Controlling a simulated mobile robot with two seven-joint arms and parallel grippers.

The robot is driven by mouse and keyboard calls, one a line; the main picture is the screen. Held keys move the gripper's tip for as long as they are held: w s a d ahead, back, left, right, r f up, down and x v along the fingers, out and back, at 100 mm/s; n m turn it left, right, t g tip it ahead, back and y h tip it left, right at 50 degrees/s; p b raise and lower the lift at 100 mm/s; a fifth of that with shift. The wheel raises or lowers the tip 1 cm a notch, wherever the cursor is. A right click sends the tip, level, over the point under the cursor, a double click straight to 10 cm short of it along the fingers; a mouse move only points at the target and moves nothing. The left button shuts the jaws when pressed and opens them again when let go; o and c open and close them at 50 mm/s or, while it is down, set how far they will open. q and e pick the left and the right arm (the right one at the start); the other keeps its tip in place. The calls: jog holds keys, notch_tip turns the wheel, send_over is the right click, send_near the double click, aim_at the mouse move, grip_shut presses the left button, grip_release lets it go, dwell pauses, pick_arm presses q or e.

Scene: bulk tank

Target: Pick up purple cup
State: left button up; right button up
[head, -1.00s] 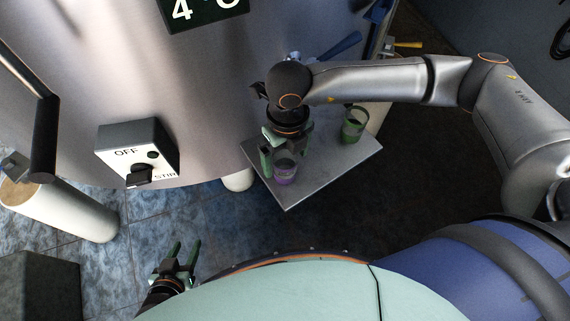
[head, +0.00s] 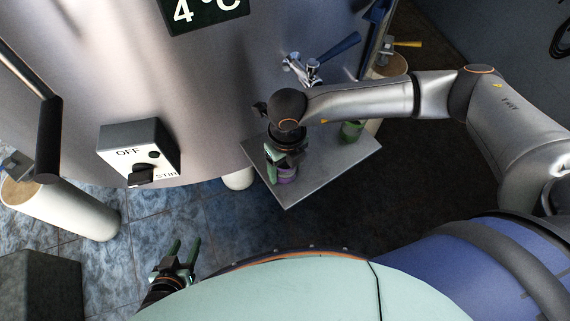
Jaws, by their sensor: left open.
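The purple cup (head: 287,176) stands near the front left edge of the small metal shelf (head: 330,175), with its upper part mostly hidden by my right gripper. My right gripper (head: 284,168) points down over the cup, with one green finger at the cup's left side. The other finger is partly hidden, and I cannot tell whether the jaws are closed on the cup. My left gripper (head: 183,250) is open and empty, low over the floor at the lower left, well away from the shelf.
A green cup (head: 351,132) stands further back on the shelf, partly behind my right arm. A tap with a blue handle (head: 335,48) juts from the steel tank above the shelf. A switch box (head: 138,152) is on the tank's left. The shelf's front right is bare.

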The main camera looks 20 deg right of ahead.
jog(key=c, duration=0.9)
jog(key=shift+r, duration=0.2)
jog(key=shift+r, duration=0.25)
notch_tip(320, 180, up, 2)
jog(key=shift+r+b, duration=0.15)
jog(key=shift+b, duration=0.3)
jog(key=s+d+r+p, duration=0.3)
jog(key=s+d+r, duration=0.4)
jog(key=s+r, duration=0.3)
jog(key=shift+s+d, duration=0.2)
jog(key=shift+s, duration=0.75)
